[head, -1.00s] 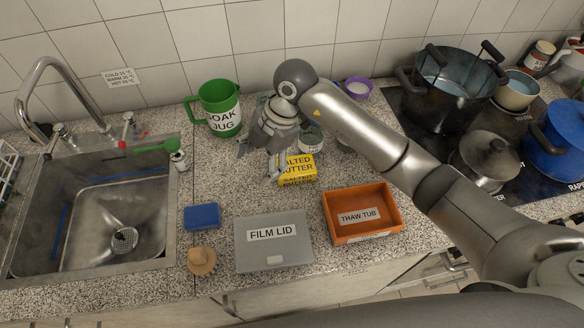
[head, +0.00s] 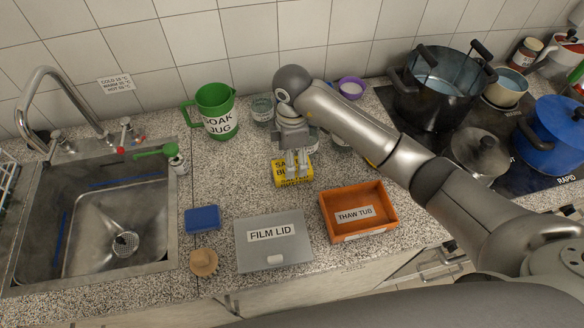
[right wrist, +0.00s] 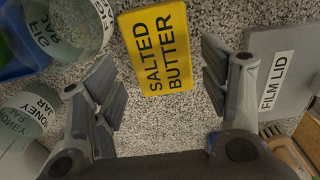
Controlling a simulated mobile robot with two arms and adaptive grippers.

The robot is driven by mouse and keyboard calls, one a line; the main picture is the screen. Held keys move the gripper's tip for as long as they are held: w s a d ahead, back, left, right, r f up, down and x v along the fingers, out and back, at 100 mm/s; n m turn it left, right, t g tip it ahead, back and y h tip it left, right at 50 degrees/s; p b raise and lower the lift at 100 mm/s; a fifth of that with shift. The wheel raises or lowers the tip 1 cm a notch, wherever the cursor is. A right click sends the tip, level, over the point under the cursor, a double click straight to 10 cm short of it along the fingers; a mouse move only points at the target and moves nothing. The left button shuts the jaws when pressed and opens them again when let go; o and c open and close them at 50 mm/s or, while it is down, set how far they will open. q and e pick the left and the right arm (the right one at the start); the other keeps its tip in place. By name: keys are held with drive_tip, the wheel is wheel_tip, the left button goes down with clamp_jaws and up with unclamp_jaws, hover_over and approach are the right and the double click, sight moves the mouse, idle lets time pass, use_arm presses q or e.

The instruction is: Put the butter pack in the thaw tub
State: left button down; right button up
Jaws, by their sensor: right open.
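The yellow butter pack (head: 281,181), marked SALTED BUTTER, lies on the speckled counter; it also shows in the right wrist view (right wrist: 155,48). My right gripper (head: 297,166) is over it, fingers pointing down and hiding part of its top in the head view. In the right wrist view the gripper (right wrist: 163,80) is open, with its fingers apart and the pack lying between and beyond them. Whether the fingers touch it I cannot tell. The orange thaw tub (head: 380,228) stands empty to the right and nearer the front edge. My left gripper is not in view.
A grey film lid (head: 290,250) lies left of the tub, with a blue block (head: 202,218) beside it. The green soak jug (head: 214,112) and glass jars (head: 262,109) stand behind. The sink (head: 95,225) is left; a hob with pots (head: 440,100) is right.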

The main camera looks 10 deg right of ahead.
drive_tip(key=shift+f+p, duration=0.45)
drive_tip(key=shift+f, duration=1.85)
drive_tip(key=shift+c, duration=0.2)
drive_tip(key=c, duration=1)
drive_tip(key=shift+r, duration=0.2)
